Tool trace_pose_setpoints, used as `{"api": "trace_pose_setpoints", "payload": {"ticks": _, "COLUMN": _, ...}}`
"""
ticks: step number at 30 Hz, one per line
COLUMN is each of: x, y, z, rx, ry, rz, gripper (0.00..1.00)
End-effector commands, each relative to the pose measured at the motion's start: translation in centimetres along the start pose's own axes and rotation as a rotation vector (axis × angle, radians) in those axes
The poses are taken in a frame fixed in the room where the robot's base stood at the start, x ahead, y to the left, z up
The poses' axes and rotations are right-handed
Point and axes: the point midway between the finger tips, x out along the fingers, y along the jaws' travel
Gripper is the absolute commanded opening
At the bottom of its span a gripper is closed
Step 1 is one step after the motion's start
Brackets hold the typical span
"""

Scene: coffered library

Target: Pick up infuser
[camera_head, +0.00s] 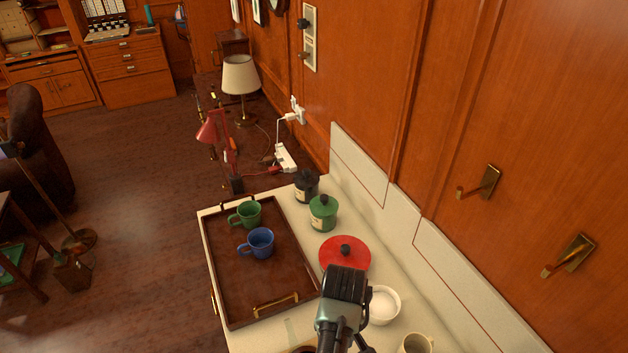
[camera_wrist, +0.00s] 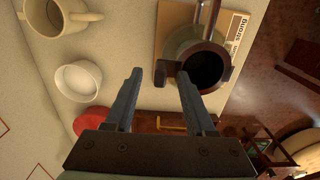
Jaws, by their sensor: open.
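In the wrist view, a dark, hollow, round piece with a brown rim and a side tab (camera_wrist: 207,68) sits at a grey-green pot (camera_wrist: 180,45). It may be the infuser, but I cannot tell for sure. My gripper (camera_wrist: 159,74) is open and empty, its fingertips pointing toward the pot. The tab appears between or just beyond the fingertips; contact is unclear. In the head view, my wrist (camera_head: 343,290) hangs over the counter and hides this area, so the pot is not clearly visible there.
The cream counter (camera_head: 290,333) holds a brown tray (camera_head: 225,285) with a green mug (camera_head: 248,212) and blue mug (camera_head: 261,243), a red lid (camera_head: 345,258), green canister (camera_head: 323,213), dark canister (camera_head: 306,186), white bowl (camera_head: 383,304) and cream mug (camera_head: 416,343). A wooden wall (camera_head: 400,110) bounds the right.

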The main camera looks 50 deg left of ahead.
Motion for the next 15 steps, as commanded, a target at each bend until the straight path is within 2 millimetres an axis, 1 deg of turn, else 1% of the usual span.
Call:
{"api": "trace_pose_setpoints", "payload": {"ticks": 1, "x": 0.6, "y": -0.1, "z": 0.1, "rx": -0.001, "ry": -0.003, "rz": -0.002, "gripper": 0.55}}
{"api": "trace_pose_setpoints", "payload": {"ticks": 4, "x": 1.3, "y": -0.1, "z": 0.0, "rx": -0.001, "ry": -0.001, "rz": -0.001, "gripper": 0.55}}
{"api": "trace_pose_setpoints", "payload": {"ticks": 11, "x": 1.6, "y": 0.0, "z": 0.0, "rx": -0.001, "ry": 0.001, "rz": 0.001, "gripper": 0.55}}
{"api": "trace_pose_setpoints", "payload": {"ticks": 12, "x": 1.6, "y": 0.0, "z": 0.0, "rx": -0.001, "ry": 0.001, "rz": 0.001, "gripper": 0.53}}
{"api": "trace_pose_setpoints", "payload": {"ticks": 14, "x": 1.6, "y": 0.0, "z": 0.0, "rx": -0.001, "ry": 0.001, "rz": 0.001, "gripper": 0.42}}
{"api": "trace_pose_setpoints", "payload": {"ticks": 15, "x": 1.6, "y": 0.0, "z": 0.0, "rx": -0.001, "ry": 0.001, "rz": 0.001, "gripper": 0.35}}
